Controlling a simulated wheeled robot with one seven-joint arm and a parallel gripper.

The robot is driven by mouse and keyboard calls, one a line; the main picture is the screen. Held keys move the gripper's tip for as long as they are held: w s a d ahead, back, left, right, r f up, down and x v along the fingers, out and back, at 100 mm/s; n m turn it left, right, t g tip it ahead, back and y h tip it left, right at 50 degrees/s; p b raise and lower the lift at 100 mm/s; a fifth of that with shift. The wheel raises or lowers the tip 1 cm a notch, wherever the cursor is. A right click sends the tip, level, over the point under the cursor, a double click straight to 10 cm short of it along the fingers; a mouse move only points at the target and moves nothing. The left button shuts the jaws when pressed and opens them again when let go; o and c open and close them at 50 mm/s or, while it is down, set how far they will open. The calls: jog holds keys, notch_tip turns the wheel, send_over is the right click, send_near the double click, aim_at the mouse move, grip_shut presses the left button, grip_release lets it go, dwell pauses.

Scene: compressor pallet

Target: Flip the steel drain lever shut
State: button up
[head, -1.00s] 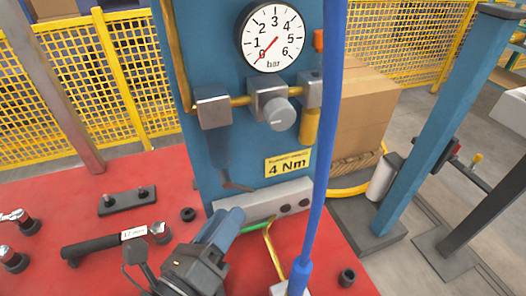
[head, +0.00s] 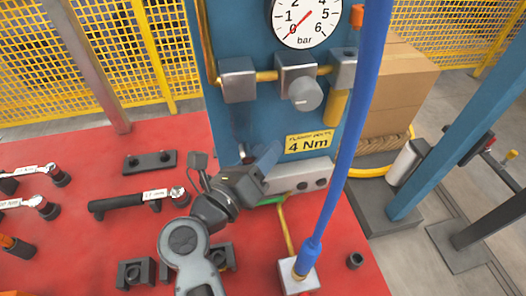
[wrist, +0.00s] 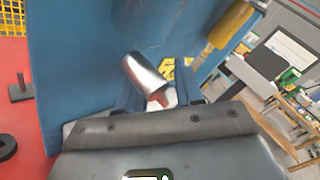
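The steel drain lever shows in the wrist view as a shiny rounded metal piece (wrist: 146,76), tilted, in front of the gap between my fingers. In the head view I cannot make out the lever; my gripper (head: 265,160) covers that spot, low on the blue panel (head: 235,25). My gripper's fingers also show in the wrist view (wrist: 158,92), standing apart with a visible gap. They look open, and I cannot tell whether either one touches the metal piece.
A pressure gauge (head: 304,18) reads near 0 bar. A regulator with a round knob (head: 306,94) sits beside the left block. A blue hose (head: 350,130) runs down right of my gripper. A yellow 4 Nm label (head: 309,142) is close by. Torque wrenches (head: 135,201) lie on the red deck.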

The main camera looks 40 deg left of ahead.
grip_shut()
dwell(0.3)
jog(key=shift+b, duration=0.3)
jog(key=shift+w+d+r+n+t+y+b, duration=0.1)
jog(key=shift+r+n+t+y+b, duration=0.3)
jog(key=shift+n+t+y+b, duration=0.6)
jog(key=shift+s+a+r+n+t+y+b, duration=0.1)
jog(key=shift+r+n+t+y+b, duration=0.4)
jog(key=shift+n+b, duration=1)
jog(key=shift+w+d+r+n+t+y+b, duration=0.1)
jog(key=shift+r+n+t+y+b, duration=0.25)
jog(key=shift+n+t+b, duration=0.9)
jog(key=shift+n+g, duration=0.25)
